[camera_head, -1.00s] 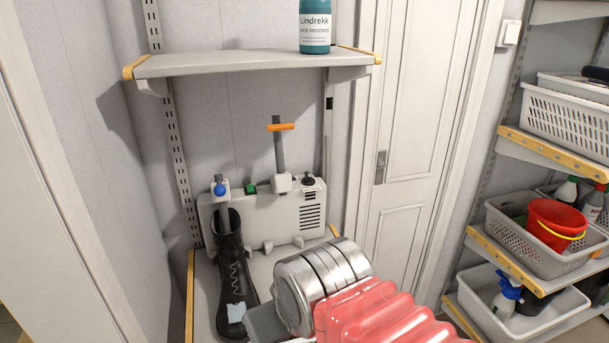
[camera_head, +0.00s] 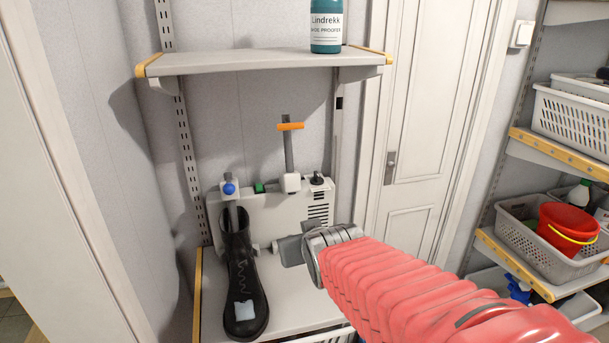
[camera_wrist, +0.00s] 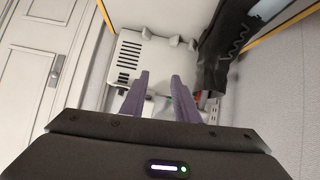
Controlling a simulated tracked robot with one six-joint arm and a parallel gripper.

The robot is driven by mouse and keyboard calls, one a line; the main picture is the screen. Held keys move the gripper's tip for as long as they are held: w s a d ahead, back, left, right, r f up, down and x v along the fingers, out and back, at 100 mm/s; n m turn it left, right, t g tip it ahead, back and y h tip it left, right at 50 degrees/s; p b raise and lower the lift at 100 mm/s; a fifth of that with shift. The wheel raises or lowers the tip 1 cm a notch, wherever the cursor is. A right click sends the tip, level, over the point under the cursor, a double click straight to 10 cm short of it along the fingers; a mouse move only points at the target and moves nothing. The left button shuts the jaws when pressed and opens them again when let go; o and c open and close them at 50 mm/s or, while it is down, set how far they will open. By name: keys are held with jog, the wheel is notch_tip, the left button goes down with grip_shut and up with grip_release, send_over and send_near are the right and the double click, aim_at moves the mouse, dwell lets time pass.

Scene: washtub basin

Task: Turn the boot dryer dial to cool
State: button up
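The boot dryer (camera_head: 285,213) is a white box with vents, standing on a lower shelf against the wall. On its top right corner is a small black knob (camera_head: 317,180), which looks like the dial; its markings are too small to read. A green switch (camera_head: 260,188) and a blue knob (camera_head: 229,188) are further left. My gripper (camera_head: 279,250) is in front of the dryer's lower face, below the knob. In the wrist view the dryer (camera_wrist: 150,58) appears upside down beyond the two fingers (camera_wrist: 160,75), which are apart and empty.
A post with an orange handle (camera_head: 290,126) rises from the dryer. An upper shelf (camera_head: 265,61) with a teal bottle (camera_head: 326,28) overhangs it. A door is at right.

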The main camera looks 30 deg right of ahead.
jog(key=w+d+t+h, duration=0.1)
jog(key=w+d+t, duration=0.6)
jog(key=d, duration=0.5)
jog(key=shift+w+d+r+m, duration=0.3)
jog(key=shift+w+d+r, duration=0.1)
jog(key=shift+w, duration=0.35)
